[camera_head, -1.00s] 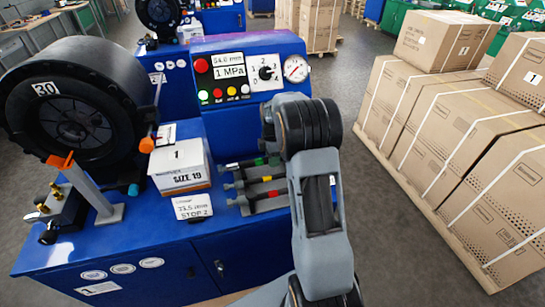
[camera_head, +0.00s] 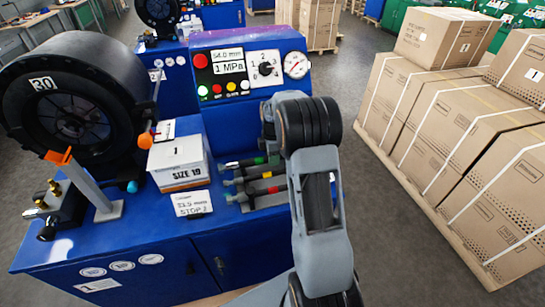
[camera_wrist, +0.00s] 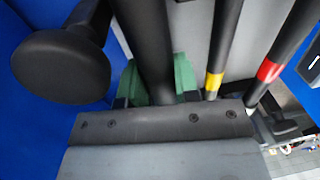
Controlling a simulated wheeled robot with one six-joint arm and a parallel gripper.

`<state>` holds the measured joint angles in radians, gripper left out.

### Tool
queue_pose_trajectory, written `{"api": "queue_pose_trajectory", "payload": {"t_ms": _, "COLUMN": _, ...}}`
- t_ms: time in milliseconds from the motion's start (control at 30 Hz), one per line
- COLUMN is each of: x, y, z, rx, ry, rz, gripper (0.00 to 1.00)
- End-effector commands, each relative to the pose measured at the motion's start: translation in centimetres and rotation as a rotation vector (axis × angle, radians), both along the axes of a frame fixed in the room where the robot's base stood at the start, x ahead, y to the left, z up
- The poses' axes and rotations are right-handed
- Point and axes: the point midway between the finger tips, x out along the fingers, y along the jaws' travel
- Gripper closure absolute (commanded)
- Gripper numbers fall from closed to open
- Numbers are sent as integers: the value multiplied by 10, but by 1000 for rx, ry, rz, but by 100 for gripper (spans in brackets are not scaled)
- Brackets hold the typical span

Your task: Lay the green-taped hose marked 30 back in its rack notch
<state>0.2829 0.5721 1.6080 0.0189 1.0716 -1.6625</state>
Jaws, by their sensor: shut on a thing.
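In the wrist view my gripper (camera_wrist: 156,82) is shut on a thick black hose (camera_wrist: 146,35), with a green pad on each side of it. In the head view the green-taped hose (camera_head: 241,163) lies farthest back of the hoses at the rack (camera_head: 243,202), its tape close to my wrist. The held hose fits this one by its place beside the yellow and red bands. Its mark 30 cannot be read. My arm hides the gripper and the right part of the rack, so I cannot tell whether the hose sits in its notch.
A yellow-taped hose (camera_wrist: 224,40) and a red-taped hose (camera_wrist: 286,47) lie close on the right. A round black knob (camera_wrist: 60,65) is close on the left. The SIZE 19 box (camera_head: 178,163) and the black crimper head (camera_head: 75,115) stand left of the rack. Cartons (camera_head: 455,130) stand right.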

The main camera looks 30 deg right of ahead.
Motion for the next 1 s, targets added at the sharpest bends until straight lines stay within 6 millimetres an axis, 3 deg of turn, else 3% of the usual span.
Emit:
{"api": "queue_pose_trajectory", "payload": {"t_ms": 467, "x": 0, "y": 0, "z": -9, "rx": 1, "ry": -2, "rz": 0, "gripper": 100}}
{"api": "queue_pose_trajectory", "payload": {"t_ms": 500, "x": 0, "y": 0, "z": -9, "rx": 1, "ry": -2, "rz": 0, "gripper": 70}}
{"api": "queue_pose_trajectory", "payload": {"t_ms": 800, "x": 0, "y": 0, "z": -9, "rx": 0, "ry": -1, "rz": 0, "gripper": 41}}
{"api": "queue_pose_trajectory", "payload": {"t_ms": 1000, "x": -1, "y": 0, "z": -10, "rx": 0, "ry": 2, "rz": 0, "gripper": 41}}
